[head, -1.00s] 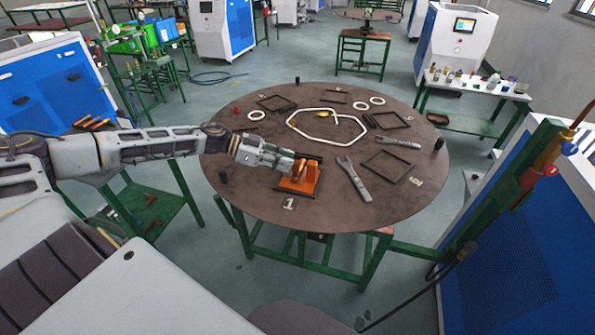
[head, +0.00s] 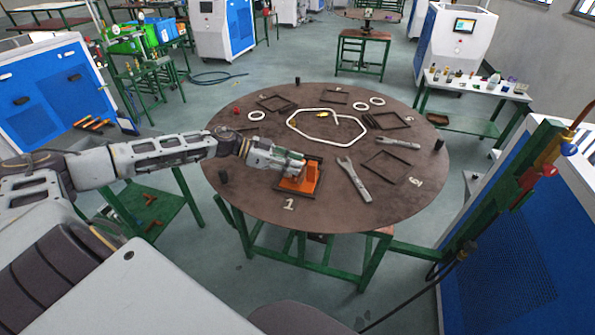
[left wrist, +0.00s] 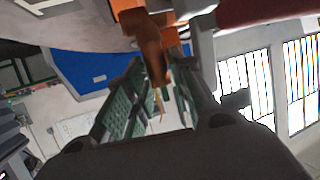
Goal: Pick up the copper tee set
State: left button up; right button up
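An orange fixture (head: 298,183) sits in a dark square frame at the near side of the round table, by the number 1. My left gripper (head: 302,163) reaches in from the left, over the fixture, and hides part of it. In the left wrist view a brown copper-coloured piece (left wrist: 154,52), apparently part of the copper tee set, lies between the fingertips of my left gripper (left wrist: 163,66), below an orange part (left wrist: 128,8). The fingers look apart, on either side of the copper piece; contact is not clear. My right gripper is not in view.
The round table (head: 240,190) also holds a wrench (head: 354,180), empty dark frames (head: 387,166), white rings (head: 377,101) and a white tube loop (head: 290,122). A blue machine (head: 520,230) stands at the right.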

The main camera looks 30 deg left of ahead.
pick_arm(q)
grip_shut()
jog(key=shift+r, duration=0.15)
dwell(0.4)
jog(key=shift+r+b, duration=0.35)
jog(key=shift+r, duration=1.3)
jog(key=s+d, duration=0.4)
jog(key=s, duration=1.3)
jog(key=shift+s+p, duration=0.25)
jog(key=shift+p, duration=0.2)
jog(key=shift+d, duration=0.1)
